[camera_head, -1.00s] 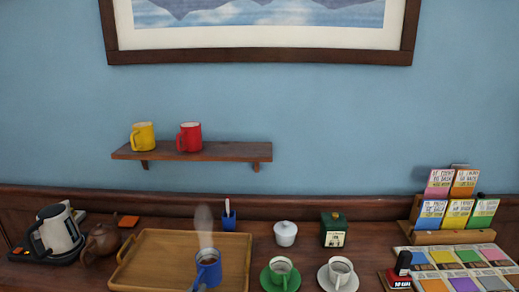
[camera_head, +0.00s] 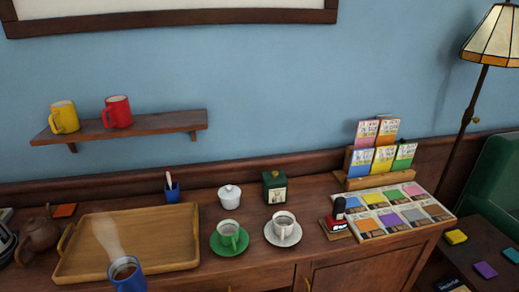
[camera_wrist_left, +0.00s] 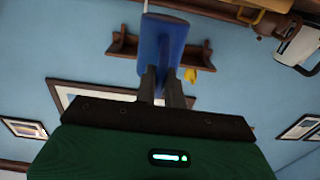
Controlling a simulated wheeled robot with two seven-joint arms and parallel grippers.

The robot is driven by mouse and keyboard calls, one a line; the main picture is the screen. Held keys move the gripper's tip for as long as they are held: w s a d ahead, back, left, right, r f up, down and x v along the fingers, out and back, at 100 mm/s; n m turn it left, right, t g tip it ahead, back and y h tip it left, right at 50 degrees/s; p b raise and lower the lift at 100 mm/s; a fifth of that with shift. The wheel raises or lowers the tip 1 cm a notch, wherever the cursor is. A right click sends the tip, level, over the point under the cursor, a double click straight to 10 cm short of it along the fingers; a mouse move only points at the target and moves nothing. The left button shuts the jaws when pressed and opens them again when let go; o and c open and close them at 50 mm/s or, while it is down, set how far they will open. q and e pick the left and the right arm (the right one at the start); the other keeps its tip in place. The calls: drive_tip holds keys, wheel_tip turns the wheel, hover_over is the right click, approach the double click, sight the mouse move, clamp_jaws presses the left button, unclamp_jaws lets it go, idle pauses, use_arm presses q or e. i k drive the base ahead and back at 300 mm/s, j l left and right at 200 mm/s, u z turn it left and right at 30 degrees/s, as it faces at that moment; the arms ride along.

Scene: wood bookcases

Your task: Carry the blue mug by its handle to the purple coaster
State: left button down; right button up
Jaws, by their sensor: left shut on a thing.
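The blue mug (camera_head: 128,279) shows at the bottom left of the head view, upright, with dark liquid in it and steam above. In the left wrist view the blue mug (camera_wrist_left: 163,45) stands just past the fingers of my left gripper (camera_wrist_left: 163,82), which is shut on it. The handle is mostly hidden by the fingers there. The purple coaster (camera_head: 485,270) lies on a low dark table at the right of the head view, well away from the mug. My right gripper is in neither view.
A yellow coaster (camera_head: 456,237) and others lie around the purple one. A green armchair (camera_head: 497,190) and a lamp (camera_head: 467,118) stand behind. On the sideboard are a wooden tray (camera_head: 185,264), a green cup (camera_head: 229,238), a white cup (camera_head: 283,229) and a sample board (camera_head: 445,212).

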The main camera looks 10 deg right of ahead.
sight(482, 270)
drive_tip(key=z, duration=1)
drive_tip(key=i+l+z, duration=0.1)
drive_tip(key=z, duration=0.3)
drive_tip(key=i+z, duration=0.1)
drive_tip(key=z, duration=0.3)
drive_tip(key=i+z, duration=0.15)
drive_tip(key=z, duration=0.25)
drive_tip(key=i+j+z, duration=0.1)
drive_tip(key=i+z, duration=0.15)
drive_tip(key=i, duration=0.15)
drive_tip(key=i+j+z, duration=0.5)
drive_tip(key=i, duration=0.2)
